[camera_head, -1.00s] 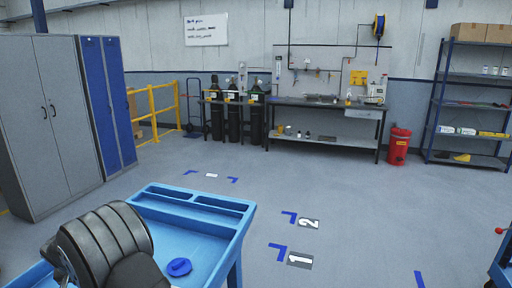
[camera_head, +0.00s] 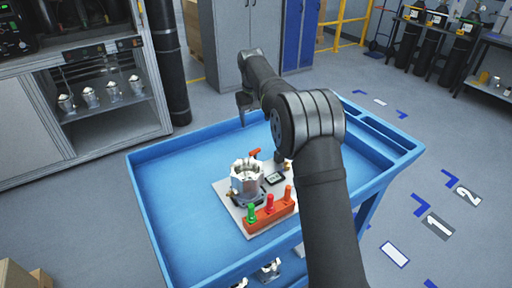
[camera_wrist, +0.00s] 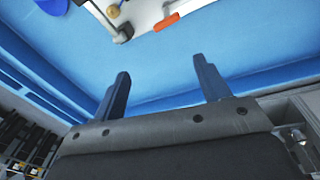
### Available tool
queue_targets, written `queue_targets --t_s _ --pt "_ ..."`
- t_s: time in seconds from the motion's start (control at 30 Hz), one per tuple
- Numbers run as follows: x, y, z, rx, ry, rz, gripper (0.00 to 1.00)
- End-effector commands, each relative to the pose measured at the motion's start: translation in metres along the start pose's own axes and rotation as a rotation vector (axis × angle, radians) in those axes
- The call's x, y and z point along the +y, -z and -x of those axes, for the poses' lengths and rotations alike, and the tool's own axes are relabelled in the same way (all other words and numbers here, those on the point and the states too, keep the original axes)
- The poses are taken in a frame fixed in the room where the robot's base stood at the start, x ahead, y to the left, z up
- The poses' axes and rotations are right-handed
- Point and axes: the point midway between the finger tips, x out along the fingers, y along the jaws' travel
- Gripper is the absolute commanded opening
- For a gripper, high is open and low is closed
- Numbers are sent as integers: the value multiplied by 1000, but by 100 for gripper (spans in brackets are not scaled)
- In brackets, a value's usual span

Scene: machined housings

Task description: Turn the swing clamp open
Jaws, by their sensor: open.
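A grey metal fixture plate (camera_head: 224,189) lies on the blue cart and carries a machined silver housing (camera_head: 247,176). A small orange lever (camera_head: 254,153) shows behind the housing; an orange handle also shows in the wrist view (camera_wrist: 167,22). A dark arm with a round end (camera_wrist: 105,18) and a brass-coloured knob lies left of that handle in the wrist view. I cannot tell for sure which part is the swing clamp. My gripper (camera_head: 242,122) is above the cart's far side, apart from the fixture. Its two fingers (camera_wrist: 160,70) are spread and empty.
A red block (camera_head: 268,216) holding green, red and orange handles sits at the plate's front. A small display unit (camera_head: 274,178) is beside the housing. The blue cart (camera_head: 180,215) has raised rims and clear floor left of the plate. A cabinet with housings (camera_head: 105,100) stands left.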

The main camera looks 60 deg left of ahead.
Motion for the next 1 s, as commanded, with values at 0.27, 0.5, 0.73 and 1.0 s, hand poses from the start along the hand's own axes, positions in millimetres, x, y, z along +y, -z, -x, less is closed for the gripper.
queue_targets --t_s 0.27,0.5,0.73,1.0 --pt "-1 -5 45 -55 85 254 69" --pt "-3 -8 26 -62 92 273 69" --pt "-7 -11 -24 -62 92 271 69" --pt "-12 -15 -82 -61 91 271 69"
